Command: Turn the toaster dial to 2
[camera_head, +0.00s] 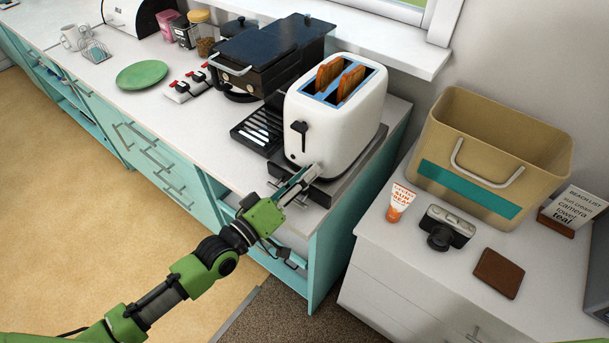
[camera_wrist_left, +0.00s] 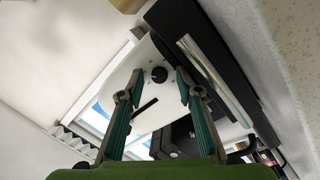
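The white toaster (camera_head: 337,127) stands at the end of the counter, with two slices of toast in its blue-topped slots and a black lever (camera_head: 301,128) on its front. My left gripper (camera_head: 302,182) is at the lower front of the toaster and hides the dial in the head view. In the left wrist view the round black dial (camera_wrist_left: 159,74) shows on the white toaster front (camera_wrist_left: 140,82). My left gripper (camera_wrist_left: 158,84) is open there, with the dial framed between its fingertips. Contact is not visible. Its setting is unreadable. My right gripper is not in view.
A black grill (camera_head: 262,62) and a slatted black tray (camera_head: 259,128) stand left of the toaster. A green plate (camera_head: 142,74) lies farther left. On the right, a white cabinet holds a beige bin (camera_head: 500,140), a camera (camera_head: 447,227) and a brown wallet (camera_head: 498,273).

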